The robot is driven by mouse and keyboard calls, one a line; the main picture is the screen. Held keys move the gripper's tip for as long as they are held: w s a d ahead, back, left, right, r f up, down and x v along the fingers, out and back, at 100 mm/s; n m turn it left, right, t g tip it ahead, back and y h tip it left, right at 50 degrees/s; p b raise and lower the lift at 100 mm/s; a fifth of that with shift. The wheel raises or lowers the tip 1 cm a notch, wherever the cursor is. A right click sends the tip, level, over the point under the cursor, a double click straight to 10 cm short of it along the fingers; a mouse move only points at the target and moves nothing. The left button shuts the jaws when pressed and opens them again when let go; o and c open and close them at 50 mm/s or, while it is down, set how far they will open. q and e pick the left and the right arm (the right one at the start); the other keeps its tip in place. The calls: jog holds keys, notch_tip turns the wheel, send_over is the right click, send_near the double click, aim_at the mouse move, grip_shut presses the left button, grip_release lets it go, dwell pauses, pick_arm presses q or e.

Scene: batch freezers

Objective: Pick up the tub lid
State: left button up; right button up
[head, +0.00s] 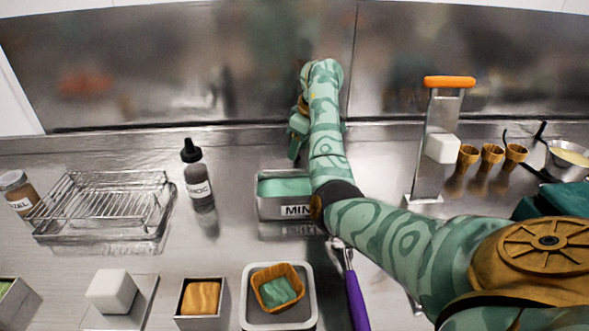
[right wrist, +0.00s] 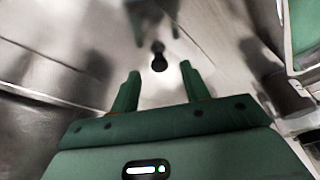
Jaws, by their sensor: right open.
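My right gripper (head: 296,140) is at the back of the steel counter, beyond the mint tub, with its fingers pointing down. In the right wrist view its two green fingers (right wrist: 160,84) are apart with nothing between them. A small black knob (right wrist: 158,60) shows just beyond the fingertips, roughly centred between them. It looks like the lid's knob; the lid's outline blends into the shiny steel. In the head view I cannot make out the lid; my right arm and gripper cover that area. The steel tub (head: 285,209) labelled MIN, partly covered by my arm, stands open with green contents. My left gripper is out of view.
A dark-capped bottle (head: 200,180) and a wire rack (head: 105,198) stand to the left. A purple-handled tool (head: 356,298) lies in front. An orange-topped steel stand (head: 437,140) and several cones (head: 491,153) are at the right. The steel back wall is close behind my gripper.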

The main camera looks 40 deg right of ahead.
jog(key=x, duration=0.2)
jog(key=shift+w+f+b, duration=0.15)
jog(key=shift+f+b, duration=0.15)
jog(key=shift+b, duration=0.1)
jog(key=shift+r, duration=0.15)
jog(key=shift+c, duration=0.6)
grip_shut()
jog(key=shift+r, duration=0.1)
